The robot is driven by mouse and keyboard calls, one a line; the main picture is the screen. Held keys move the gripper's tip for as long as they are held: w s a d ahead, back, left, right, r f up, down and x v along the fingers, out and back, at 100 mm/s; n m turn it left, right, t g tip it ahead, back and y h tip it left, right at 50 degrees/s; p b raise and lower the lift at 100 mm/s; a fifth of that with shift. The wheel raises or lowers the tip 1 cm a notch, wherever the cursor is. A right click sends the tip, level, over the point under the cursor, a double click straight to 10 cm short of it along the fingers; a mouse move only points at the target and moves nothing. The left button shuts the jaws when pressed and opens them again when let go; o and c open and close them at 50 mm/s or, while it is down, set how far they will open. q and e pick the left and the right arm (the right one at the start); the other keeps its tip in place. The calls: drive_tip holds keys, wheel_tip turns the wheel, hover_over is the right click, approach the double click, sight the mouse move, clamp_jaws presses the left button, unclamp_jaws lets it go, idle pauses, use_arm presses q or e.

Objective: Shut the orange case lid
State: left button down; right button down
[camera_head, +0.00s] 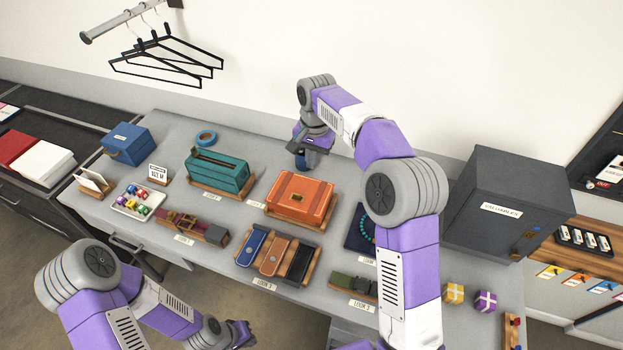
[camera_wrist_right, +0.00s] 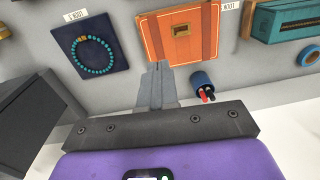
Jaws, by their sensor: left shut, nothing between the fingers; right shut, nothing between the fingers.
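The orange case (camera_head: 300,196) with brown straps stands on a wooden board at the middle of the grey table. Its lid looks down flat on the body, with no gap that I can make out. The case also shows at the top of the right wrist view (camera_wrist_right: 184,34). My right gripper (camera_wrist_right: 158,72) is shut and empty, with its fingertips close to the case's back edge; I cannot tell whether they touch. In the head view the right gripper (camera_head: 314,143) is just behind the case. My left gripper (camera_head: 243,334) is shut and empty, low in front of the table.
A blue pen cup (camera_wrist_right: 203,84) stands beside the right fingertips. A teal case (camera_head: 218,172) is left of the orange one. A necklace on a dark blue pad (camera_wrist_right: 90,45) and a dark grey cabinet (camera_head: 508,205) are to the right. Straps on a board (camera_head: 276,256) lie in front.

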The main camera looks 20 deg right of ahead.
drive_tip(key=r, duration=0.1)
drive_tip(key=h, duration=0.1)
hover_over(310, 212)
wheel_tip(310, 212, down, 13)
drive_tip(key=shift+w+d, duration=0.3)
drive_tip(key=shift+d, duration=0.05)
drive_tip(key=f+t+h+b, duration=0.1)
drive_tip(key=f+b, duration=0.1)
drive_tip(key=b, duration=0.3)
drive_tip(key=s+a+f+t+b, duration=0.1)
drive_tip(key=f+b, duration=0.1)
drive_tip(key=b, duration=0.3)
drive_tip(key=s+a+f+t+h+b, duration=0.1)
drive_tip(key=f+t+b, duration=0.1)
drive_tip(key=b, duration=0.4)
drive_tip(key=shift+s+f+h, duration=0.15)
drive_tip(key=shift+s+h, duration=0.1)
drive_tip(key=shift+h, duration=0.05)
drive_tip(key=shift+s+f+b, duration=0.2)
drive_tip(key=shift+f+b, duration=0.4)
drive_tip(key=shift+b, duration=0.6)
